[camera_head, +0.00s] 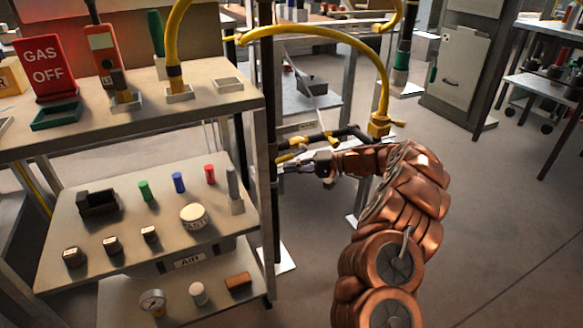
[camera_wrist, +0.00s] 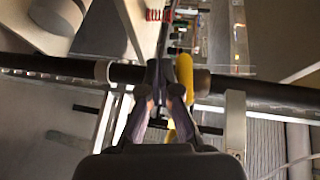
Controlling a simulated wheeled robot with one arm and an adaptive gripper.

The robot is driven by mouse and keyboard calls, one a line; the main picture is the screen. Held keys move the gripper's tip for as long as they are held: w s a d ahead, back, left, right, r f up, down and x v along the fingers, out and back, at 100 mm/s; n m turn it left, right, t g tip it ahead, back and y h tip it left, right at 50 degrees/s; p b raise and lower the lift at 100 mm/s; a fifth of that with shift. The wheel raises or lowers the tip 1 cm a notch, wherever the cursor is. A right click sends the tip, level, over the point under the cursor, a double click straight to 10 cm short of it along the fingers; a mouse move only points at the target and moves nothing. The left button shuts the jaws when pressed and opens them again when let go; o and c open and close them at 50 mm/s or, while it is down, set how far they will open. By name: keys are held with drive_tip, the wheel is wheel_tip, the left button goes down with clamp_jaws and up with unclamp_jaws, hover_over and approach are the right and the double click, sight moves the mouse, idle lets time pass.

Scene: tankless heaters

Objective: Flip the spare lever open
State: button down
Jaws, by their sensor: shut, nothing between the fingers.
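My gripper (camera_head: 288,166) is at the end of my copper-coloured arm, beside the black pipework right of the shelf unit. In the wrist view my gripper (camera_wrist: 169,75) is shut and empty, its fingertips in front of a dark horizontal pipe (camera_wrist: 70,68). A yellow lever (camera_wrist: 182,125) shows just right of and partly behind the fingers; I cannot tell whether they touch. In the head view yellow valve parts (camera_head: 290,156) lie just above the gripper. No label shows which lever is the spare one, and the lever's angle is partly hidden.
A shelf unit (camera_head: 268,200) with small parts stands close left of the gripper. A yellow hose (camera_head: 330,35) arches above and ends at a yellow fitting (camera_head: 380,124) on the pipe. A grey cabinet (camera_head: 455,75) stands at the back right.

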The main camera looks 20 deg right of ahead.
drive_tip(key=s+d+f+p, duration=0.1)
drive_tip(key=s+d+f, duration=0.3)
drive_tip(key=d, duration=0.5)
wheel_tip(320, 180, down, 2)
drive_tip(key=shift+s+d+f, duration=0.1)
drive_tip(key=shift+s+d, duration=0.1)
drive_tip(key=shift+s, duration=0.05)
idle(0.4)
